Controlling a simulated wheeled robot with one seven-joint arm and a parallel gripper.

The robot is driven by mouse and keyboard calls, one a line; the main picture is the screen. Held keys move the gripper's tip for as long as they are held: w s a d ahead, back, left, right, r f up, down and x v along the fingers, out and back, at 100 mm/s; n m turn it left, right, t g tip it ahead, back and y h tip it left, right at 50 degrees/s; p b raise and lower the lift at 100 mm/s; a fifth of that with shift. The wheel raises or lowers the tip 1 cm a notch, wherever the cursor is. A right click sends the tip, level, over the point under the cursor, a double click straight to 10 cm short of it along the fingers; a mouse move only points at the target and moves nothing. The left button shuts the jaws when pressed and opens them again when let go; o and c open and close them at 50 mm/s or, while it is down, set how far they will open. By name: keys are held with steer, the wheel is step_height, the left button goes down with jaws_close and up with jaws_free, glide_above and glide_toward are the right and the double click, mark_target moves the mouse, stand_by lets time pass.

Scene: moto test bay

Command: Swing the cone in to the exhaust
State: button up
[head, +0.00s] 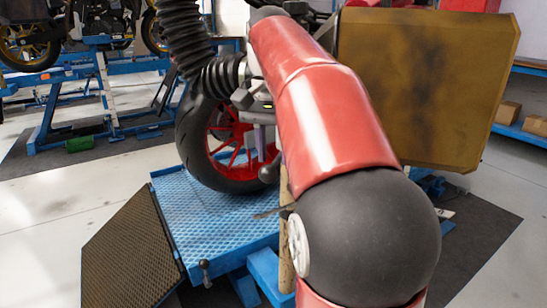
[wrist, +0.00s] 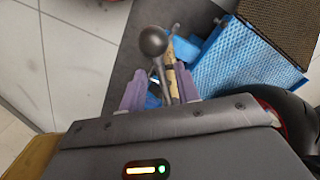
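A thick black ribbed hose (head: 183,35) hangs at the top left of the head view. Its lower bend ends at a grey collar beside my arm. I cannot make out the cone or the exhaust; my red arm covers much of that area. A grey rod with a ball knob (wrist: 153,40) shows in the wrist view, and the dark knob also shows in the head view (head: 268,173). My gripper (wrist: 161,84) has purple fingers spread on both sides of the rod, with gaps visible. It looks open. In the head view the fingers (head: 262,140) point down before the motorcycle's wheel.
The motorcycle's red-rimmed wheel (head: 216,150) stands on a blue lift platform (head: 215,220) with a dark ramp (head: 130,255). A large brown panel (head: 440,85) stands right of my arm. Another blue lift (head: 75,80) is at the back left. Floor is clear at left.

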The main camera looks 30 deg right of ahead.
steer(key=shift+f, duration=0.4)
jaws_close()
